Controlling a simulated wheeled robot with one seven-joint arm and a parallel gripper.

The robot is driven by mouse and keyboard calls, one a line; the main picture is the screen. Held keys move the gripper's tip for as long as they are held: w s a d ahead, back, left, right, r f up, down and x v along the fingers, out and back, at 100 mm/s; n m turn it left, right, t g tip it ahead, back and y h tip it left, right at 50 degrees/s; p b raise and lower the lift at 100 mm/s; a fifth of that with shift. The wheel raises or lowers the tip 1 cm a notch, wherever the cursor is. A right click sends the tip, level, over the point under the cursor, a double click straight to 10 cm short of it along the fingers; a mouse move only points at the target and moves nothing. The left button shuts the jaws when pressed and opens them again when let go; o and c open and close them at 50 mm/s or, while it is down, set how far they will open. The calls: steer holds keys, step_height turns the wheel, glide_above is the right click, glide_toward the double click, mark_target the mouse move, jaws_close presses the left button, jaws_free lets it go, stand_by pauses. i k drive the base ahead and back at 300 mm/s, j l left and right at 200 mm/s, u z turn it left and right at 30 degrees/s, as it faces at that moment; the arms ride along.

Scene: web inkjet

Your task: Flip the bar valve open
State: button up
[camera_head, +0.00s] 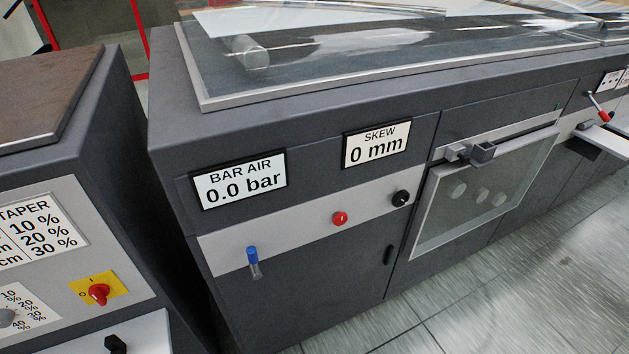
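The bar valve appears to be the small lever with a blue top (252,254) on the light grey strip at the left of the front panel. Its blue part is uppermost and a grey, partly see-through piece hangs below it. The BAR AIR display (240,180) above it reads 0.0 bar. My gripper is not in view.
A SKEW display (377,143) reads 0 mm. A red knob (340,218) and a black knob (401,197) sit right of the valve. A neighbouring cabinet with a red switch (98,293) stands left, across a narrow gap. The tiled floor (480,300) in front is clear.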

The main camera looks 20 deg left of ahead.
mark_target(253, 261)
steer(key=u, duration=1.65)
